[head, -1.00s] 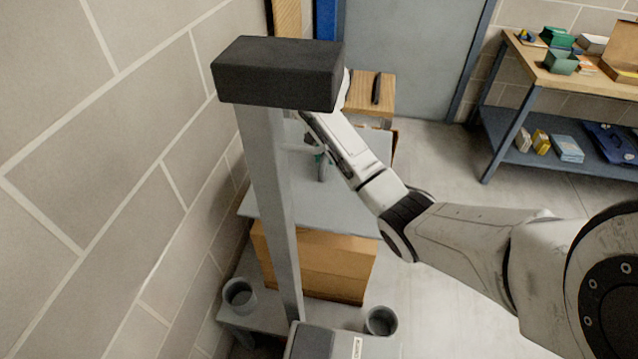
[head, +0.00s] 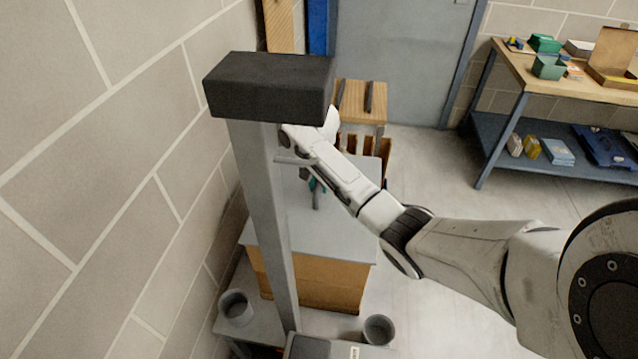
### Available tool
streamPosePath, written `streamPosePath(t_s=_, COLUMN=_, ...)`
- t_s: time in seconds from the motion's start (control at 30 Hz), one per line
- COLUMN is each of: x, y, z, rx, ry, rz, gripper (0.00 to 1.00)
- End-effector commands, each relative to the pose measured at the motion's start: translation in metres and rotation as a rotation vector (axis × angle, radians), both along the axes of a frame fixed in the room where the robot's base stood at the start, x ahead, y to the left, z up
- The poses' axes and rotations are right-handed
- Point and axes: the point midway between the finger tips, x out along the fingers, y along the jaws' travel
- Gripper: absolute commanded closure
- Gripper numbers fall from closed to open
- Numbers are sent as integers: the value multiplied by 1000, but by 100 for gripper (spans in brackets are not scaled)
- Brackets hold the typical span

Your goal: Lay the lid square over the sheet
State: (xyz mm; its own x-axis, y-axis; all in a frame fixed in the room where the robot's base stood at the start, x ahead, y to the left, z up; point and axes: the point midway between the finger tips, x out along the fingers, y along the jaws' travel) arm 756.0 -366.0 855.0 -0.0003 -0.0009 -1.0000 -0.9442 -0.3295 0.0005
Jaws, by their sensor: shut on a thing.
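The lid looks to be the flat grey panel (head: 340,225), level over a brown box-shaped stack (head: 335,287). Its front edge overlaps the top of the stack's front face. I cannot tell whether it touches or hangs just above. My gripper (head: 316,192) is a small dark green and grey shape at the lid's upper middle, below my white wrist. It is shut on the lid, though the grip itself is partly hidden by my wrist and column. The sheet cannot be made out; the lid hides whatever lies under it.
A block wall (head: 110,180) runs close on the left. A wooden rack (head: 362,120) stands behind. A workbench (head: 515,75) is at the right, with clear floor (head: 440,180) between.

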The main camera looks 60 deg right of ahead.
Motion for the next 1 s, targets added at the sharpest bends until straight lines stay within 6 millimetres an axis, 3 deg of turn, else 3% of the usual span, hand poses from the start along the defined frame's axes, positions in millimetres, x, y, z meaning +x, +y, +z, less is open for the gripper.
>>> streamPosePath(t_s=0.3, x=0, y=0, z=-1, rx=1, ry=0, rz=0, gripper=49)
streamPosePath(t_s=0.63, x=1, y=0, z=6, rx=-1, ry=-1, rz=1, gripper=49)
streamPosePath(t_s=0.77, x=2, y=0, z=25, rx=-2, ry=-5, rz=1, gripper=49)
streamPosePath(t_s=1.0, x=2, y=0, z=77, rx=-2, ry=-5, rz=1, gripper=49)
